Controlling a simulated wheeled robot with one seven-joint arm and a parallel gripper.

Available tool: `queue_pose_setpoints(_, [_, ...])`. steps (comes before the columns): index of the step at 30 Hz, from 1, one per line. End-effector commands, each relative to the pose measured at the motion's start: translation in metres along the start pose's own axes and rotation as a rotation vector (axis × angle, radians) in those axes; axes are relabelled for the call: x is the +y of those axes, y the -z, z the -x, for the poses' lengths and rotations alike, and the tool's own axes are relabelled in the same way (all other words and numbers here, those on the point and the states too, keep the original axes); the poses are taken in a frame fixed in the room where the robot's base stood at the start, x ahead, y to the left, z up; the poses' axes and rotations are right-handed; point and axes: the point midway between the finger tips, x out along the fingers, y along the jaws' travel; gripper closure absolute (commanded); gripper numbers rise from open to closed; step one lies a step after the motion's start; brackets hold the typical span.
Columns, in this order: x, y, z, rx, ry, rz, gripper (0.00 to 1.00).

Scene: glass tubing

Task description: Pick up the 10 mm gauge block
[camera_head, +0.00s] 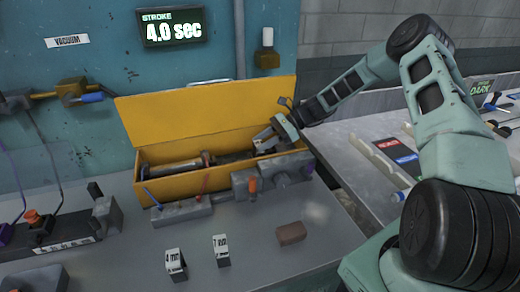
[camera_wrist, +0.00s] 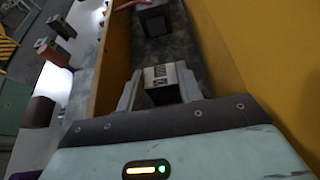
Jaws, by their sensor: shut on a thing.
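My gripper (camera_head: 272,136) reaches into the right end of the open yellow toolbox (camera_head: 170,190). In the wrist view my gripper (camera_wrist: 160,88) is shut on a small dark block with a pale printed label, the 10 mm gauge block (camera_wrist: 160,76). The label is upside down there and too blurred to read for certain. The block sits between the two grey fingers, inside the box walls. In the head view the held block is hard to make out, mostly hidden by the gripper.
A 4 mm block (camera_head: 175,262) and a 7 mm block (camera_head: 221,250) stand on the grey bench, with a brown block (camera_head: 291,233) to their right. Grey fittings (camera_head: 245,183) line the toolbox front. Its raised yellow lid (camera_head: 210,108) stands close behind my gripper.

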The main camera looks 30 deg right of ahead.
Motion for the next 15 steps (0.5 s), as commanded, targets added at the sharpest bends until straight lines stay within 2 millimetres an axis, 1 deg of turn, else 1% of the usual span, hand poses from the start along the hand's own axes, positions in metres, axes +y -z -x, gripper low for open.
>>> queue_pose_setpoints(5, [0.000,-0.003,0.001,0.000,0.000,0.000,0.93])
queue_pose_setpoints(13, [-0.001,-0.019,0.004,0.000,-0.003,0.001,0.93])
queue_pose_setpoints(15, [-0.001,-0.019,0.003,0.000,-0.003,0.001,0.93])
